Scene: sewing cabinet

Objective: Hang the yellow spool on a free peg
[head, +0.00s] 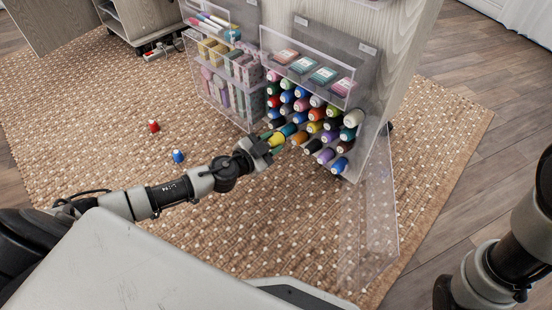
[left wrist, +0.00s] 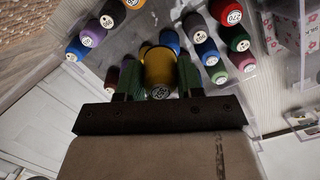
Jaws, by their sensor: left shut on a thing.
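The yellow spool (head: 277,139) is between the fingers of my left gripper (head: 270,143), at the lower left of the thread rack in the head view. In the left wrist view the yellow spool (left wrist: 158,68) stands end-on between the two green fingers of the left gripper (left wrist: 160,80), which are shut on it. Spools of many colours (head: 315,114) hang in rows on the rack around it. The spool's far end and any peg behind it are hidden, so I cannot tell whether it is on a peg. My right gripper is not in view.
A red spool (head: 154,126) and a blue spool (head: 178,156) lie on the woven rug (head: 90,90). A clear flap (head: 372,215) hangs open below the rack at the right. Clear bins with ink pads (head: 323,75) sit above the spools, with other bins (head: 215,75) to the left.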

